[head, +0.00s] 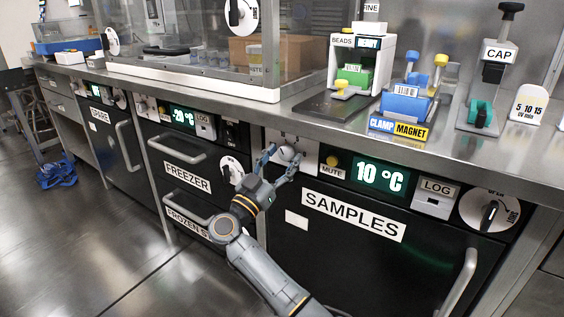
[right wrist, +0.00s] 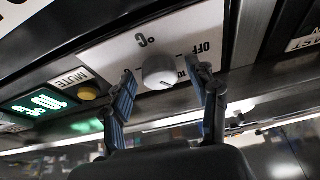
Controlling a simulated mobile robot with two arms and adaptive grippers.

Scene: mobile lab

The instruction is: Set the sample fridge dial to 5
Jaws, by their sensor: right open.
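The sample fridge (head: 400,245) has a black door labelled SAMPLES, and its green display (head: 378,175) reads 10 °C. Its dial (head: 288,152) is a round grey-white knob on a pale panel left of the display. My right gripper (head: 285,160) is open, with its blue-grey fingertips on either side of the dial. In the right wrist view, which shows the panel upside down, the dial (right wrist: 160,70) sits between the spread fingers; I cannot tell whether they touch it. OFF and 10 are printed beside it. My left gripper is not in view.
A yellow MUTE button (head: 331,161) lies between dial and display. A LOG switch (head: 434,199) and a round door latch (head: 489,211) are further right. The freezer (head: 185,172) stands left. The steel counter edge (head: 350,140) overhangs the dial panel.

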